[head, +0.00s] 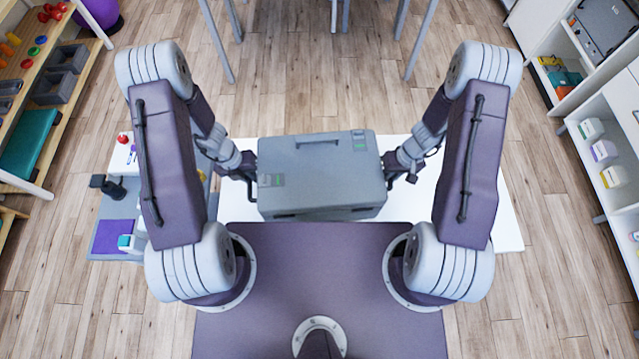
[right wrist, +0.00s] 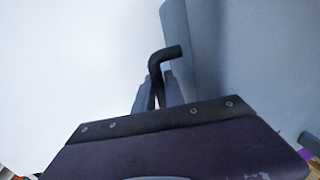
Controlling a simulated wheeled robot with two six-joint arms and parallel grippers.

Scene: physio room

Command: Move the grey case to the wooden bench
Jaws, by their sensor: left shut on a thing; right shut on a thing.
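The grey case (head: 318,178) is a closed box with a top handle and green-marked latches, in the middle of the head view over a white table (head: 490,215). I cannot tell whether it rests on the table or is held just above it. My left gripper (head: 248,170) is shut on the case at its left side. My right gripper (head: 393,173) is shut at its right side. In the right wrist view, the right fingers (right wrist: 157,88) close on a black side handle (right wrist: 168,53), beside the case's grey wall (right wrist: 235,55). I cannot make out a wooden bench.
A grey cart (head: 90,215) with small items stands left of the table. A wooden shelf unit (head: 75,95) with bins is at the far left. White shelves (head: 610,130) line the right. Metal legs (head: 215,40) stand ahead; wooden floor (head: 300,95) lies clear between.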

